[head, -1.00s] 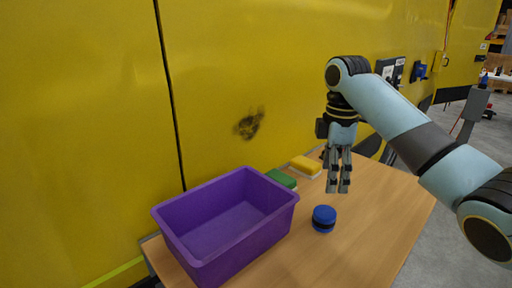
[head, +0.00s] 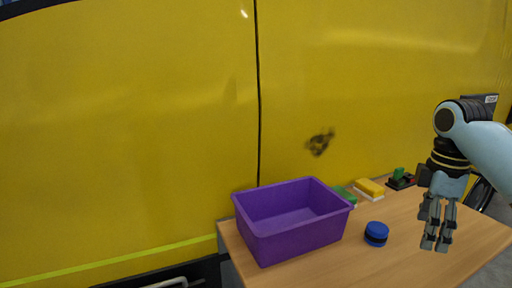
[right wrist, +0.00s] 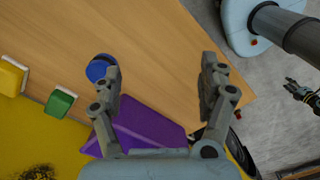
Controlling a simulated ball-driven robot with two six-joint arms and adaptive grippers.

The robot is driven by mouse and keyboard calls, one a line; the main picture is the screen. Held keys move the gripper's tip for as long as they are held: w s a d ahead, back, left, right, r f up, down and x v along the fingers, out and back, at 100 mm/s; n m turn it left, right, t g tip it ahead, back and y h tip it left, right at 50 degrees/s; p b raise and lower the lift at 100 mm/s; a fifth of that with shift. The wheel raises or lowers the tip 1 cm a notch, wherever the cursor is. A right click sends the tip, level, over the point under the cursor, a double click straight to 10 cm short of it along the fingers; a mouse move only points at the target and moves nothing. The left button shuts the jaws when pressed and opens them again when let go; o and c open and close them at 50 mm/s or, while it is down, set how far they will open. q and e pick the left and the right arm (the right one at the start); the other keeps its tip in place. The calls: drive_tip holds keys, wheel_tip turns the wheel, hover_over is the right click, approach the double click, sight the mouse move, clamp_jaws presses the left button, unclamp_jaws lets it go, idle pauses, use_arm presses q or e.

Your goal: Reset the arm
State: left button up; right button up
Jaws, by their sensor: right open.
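My right gripper (head: 435,246) hangs fingers-down above the right part of the wooden table in the head view. In the right wrist view its two fingers (right wrist: 162,85) are spread apart with nothing between them. A blue round object with a dark band (head: 376,233) stands on the table, left of the gripper and apart from it; it also shows in the right wrist view (right wrist: 98,68).
An empty-looking purple bin (head: 290,236) stands at the table's left. A green block (head: 345,195), a yellow block (head: 369,188) and a dark item with green and red parts (head: 400,180) line the back edge. A yellow wall (head: 130,130) rises behind. The table's front right (head: 400,268) is bare.

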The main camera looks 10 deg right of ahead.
drive_tip(key=s+a+f+m+t, duration=0.1)
drive_tip(key=s+a+f+m, duration=0.25)
drive_tip(key=s, duration=0.35)
drive_tip(key=s+a+f+m+t, duration=0.1)
drive_tip(key=s+a+f+m, duration=0.1)
drive_tip(key=s+a+f, duration=0.3)
drive_tip(key=s+a+r+m+t, duration=0.1)
drive_tip(key=s+a+r+m, duration=0.15)
drive_tip(key=s, duration=0.45)
drive_tip(key=s+a+r+m+t, duration=0.1)
drive_tip(key=s+a+m, duration=0.15)
drive_tip(key=s, duration=0.35)
drive_tip(key=s+d+f+m+g+b, duration=0.1)
drive_tip(key=s+d+f+b, duration=0.15)
drive_tip(key=f, duration=1.45)
drive_tip(key=s+d+f+g+b, duration=0.1)
drive_tip(key=s+f+b, duration=0.15)
drive_tip(key=f, duration=1.45)
use_arm(q)
wheel_tip(320, 180, down, 8)
drive_tip(key=b, duration=0.3)
drive_tip(key=shift+s, duration=0.3)
use_arm(e)
drive_tip(key=s+f+g, duration=0.1)
drive_tip(key=s+f, duration=1.5)
drive_tip(key=shift+d+f+h, duration=0.15)
drive_tip(key=shift+d+h, duration=0.25)
